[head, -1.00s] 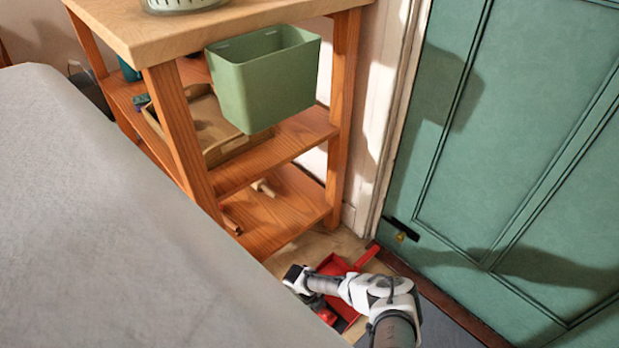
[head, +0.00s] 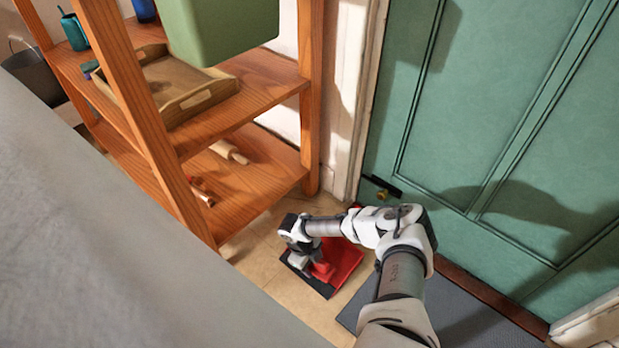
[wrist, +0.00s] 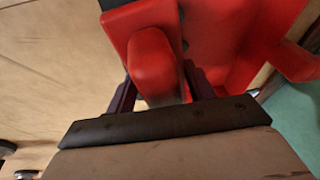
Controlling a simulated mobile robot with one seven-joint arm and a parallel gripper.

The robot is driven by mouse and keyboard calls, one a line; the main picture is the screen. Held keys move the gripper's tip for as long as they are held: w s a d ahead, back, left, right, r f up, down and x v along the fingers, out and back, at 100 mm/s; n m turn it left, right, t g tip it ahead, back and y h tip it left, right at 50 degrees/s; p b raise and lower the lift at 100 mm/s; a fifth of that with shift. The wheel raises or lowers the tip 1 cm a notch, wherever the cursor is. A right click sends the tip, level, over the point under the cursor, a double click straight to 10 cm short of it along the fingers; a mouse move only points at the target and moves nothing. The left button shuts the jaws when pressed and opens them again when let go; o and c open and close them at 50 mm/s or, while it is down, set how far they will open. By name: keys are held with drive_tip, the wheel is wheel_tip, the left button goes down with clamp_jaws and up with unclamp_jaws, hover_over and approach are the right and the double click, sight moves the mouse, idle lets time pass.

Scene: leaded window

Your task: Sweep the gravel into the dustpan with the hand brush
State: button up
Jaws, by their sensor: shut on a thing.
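The red dustpan (head: 347,258) lies on the floor by the door, with a dark strip along its near edge. The red hand brush (head: 322,271) is in my gripper (head: 309,264), over the near-left part of the dustpan. In the wrist view my gripper (wrist: 162,92) is shut, with its dark fingers on both sides of the brush's red handle (wrist: 152,66). The dustpan (wrist: 225,35) shows right beside and behind it. I cannot tell whether the brush touches the dustpan. The bristles are mostly hidden, and no gravel can be made out.
A wooden shelf unit (head: 250,195) stands at the left, holding a tray (head: 180,88) and a rolling pin (head: 230,152). A grey surface (head: 90,230) blocks the lower left. The green door (head: 480,130) and grey mat (head: 465,310) are at the right. Bare floor (head: 265,265) shows left of the dustpan.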

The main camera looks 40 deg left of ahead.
drive_tip(key=shift+s+d+p+v, duration=0.15)
drive_tip(key=shift+d+p+v, duration=0.05)
drive_tip(key=shift+p+v, duration=0.7)
drive_tip(key=shift+s+d+p+v, duration=0.1)
drive_tip(key=shift+d+p+v, duration=0.1)
drive_tip(key=shift+p+v, duration=0.7)
drive_tip(key=shift+s+d+p+v, duration=0.2)
drive_tip(key=shift+p+v, duration=0.4)
drive_tip(key=shift+v, duration=0.5)
drive_tip(key=shift+r, duration=0.1)
